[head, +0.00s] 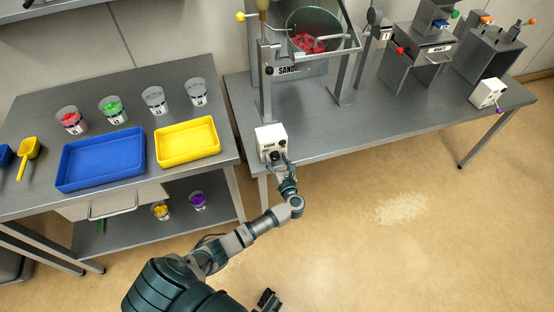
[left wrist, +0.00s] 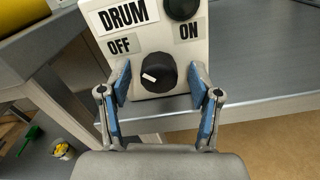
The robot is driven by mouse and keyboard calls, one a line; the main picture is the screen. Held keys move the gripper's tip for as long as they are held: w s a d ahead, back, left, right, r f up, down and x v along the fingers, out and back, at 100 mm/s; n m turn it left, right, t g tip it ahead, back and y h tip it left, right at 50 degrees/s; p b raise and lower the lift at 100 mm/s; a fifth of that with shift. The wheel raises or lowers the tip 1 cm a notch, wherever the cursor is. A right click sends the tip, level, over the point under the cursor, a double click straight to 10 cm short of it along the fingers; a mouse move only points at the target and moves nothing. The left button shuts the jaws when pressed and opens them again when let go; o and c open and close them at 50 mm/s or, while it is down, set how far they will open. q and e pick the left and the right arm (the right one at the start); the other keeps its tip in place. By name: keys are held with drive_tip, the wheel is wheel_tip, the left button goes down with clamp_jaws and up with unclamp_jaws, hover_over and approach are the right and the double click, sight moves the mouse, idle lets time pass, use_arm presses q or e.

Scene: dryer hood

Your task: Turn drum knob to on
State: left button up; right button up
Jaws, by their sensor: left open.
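The drum control box (head: 271,140) is a white box at the front left corner of the right-hand table. In the left wrist view its face reads DRUM, with OFF at left and ON at right. The black drum knob (left wrist: 159,73) has a white mark on its left part, on the OFF side. My left gripper (head: 281,168) is at the box front. In the left wrist view its open fingers (left wrist: 160,82) stand either side of the knob, with gaps showing. A dark part at the bottom of the head view seems to be my right gripper (head: 268,300); its jaws are unclear.
A second black round control (left wrist: 182,6) sits above ON. The hood machine (head: 302,70) with red pieces in its drum stands behind the box. The left table holds a blue tray (head: 100,185), a yellow tray (head: 186,157) and several cups. The floor at right is clear.

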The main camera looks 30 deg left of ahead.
drive_tip(key=shift+s, duration=0.2)
use_arm(q)
drive_tip(key=c, duration=1.1)
drive_tip(key=shift+c, duration=0.2)
use_arm(e)
drive_tip(key=shift+s+d+f, duration=0.1)
drive_tip(key=shift+s+f, duration=0.05)
